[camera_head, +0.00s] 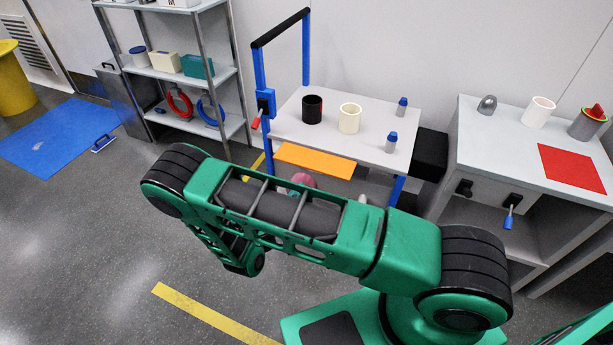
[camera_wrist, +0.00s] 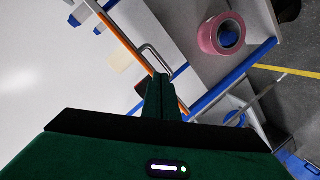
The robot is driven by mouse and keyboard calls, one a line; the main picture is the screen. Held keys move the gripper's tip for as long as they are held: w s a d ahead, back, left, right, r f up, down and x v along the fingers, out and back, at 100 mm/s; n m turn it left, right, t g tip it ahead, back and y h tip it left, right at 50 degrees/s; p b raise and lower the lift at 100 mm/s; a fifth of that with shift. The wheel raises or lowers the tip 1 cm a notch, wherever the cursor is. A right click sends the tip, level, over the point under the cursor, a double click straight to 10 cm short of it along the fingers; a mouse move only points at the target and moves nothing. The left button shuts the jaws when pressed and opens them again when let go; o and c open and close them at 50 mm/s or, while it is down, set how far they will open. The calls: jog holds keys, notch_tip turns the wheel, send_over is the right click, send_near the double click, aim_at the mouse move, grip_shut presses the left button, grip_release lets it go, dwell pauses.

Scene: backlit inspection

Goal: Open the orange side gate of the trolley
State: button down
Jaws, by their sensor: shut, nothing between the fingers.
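The trolley (camera_head: 330,130) has a pale top, a blue frame and a black push bar. Its orange side gate (camera_head: 315,161) runs along the near edge of the top in the head view. In the wrist view the gate (camera_wrist: 125,40) shows as a thin orange strip, with a grey metal loop handle (camera_wrist: 157,56) on it. My gripper (camera_wrist: 160,80) is shut and empty, its fingertips right beside the handle's lower end; I cannot tell whether they touch it. In the head view my arm hides the gripper and part of the trolley's lower side.
A black cup (camera_head: 312,109), a cream cup (camera_head: 350,117) and two blue-capped bottles (camera_head: 391,142) stand on the trolley top. A pink roll (camera_wrist: 222,35) lies on its lower level. A grey bench (camera_head: 480,140) stands right, a shelf rack (camera_head: 200,80) left.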

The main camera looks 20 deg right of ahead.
jog(key=w+d+f+m, duration=0.1)
jog(key=w+d+m, duration=0.5)
jog(key=w+m, duration=0.1)
jog(key=shift+w+d+f+m, duration=0.3)
jog(key=shift+f+m, duration=0.1)
jog(key=shift+m, duration=0.4)
jog(key=shift+f, duration=0.15)
jog(key=shift+d+f, duration=0.1)
jog(key=shift+f, duration=0.25)
jog(key=shift+f, duration=0.1)
jog(key=w+d+f, duration=0.3)
jog(key=w+f, duration=0.1)
jog(key=f, duration=0.3)
jog(key=shift+d+f, duration=0.2)
jog(key=shift+d, duration=0.2)
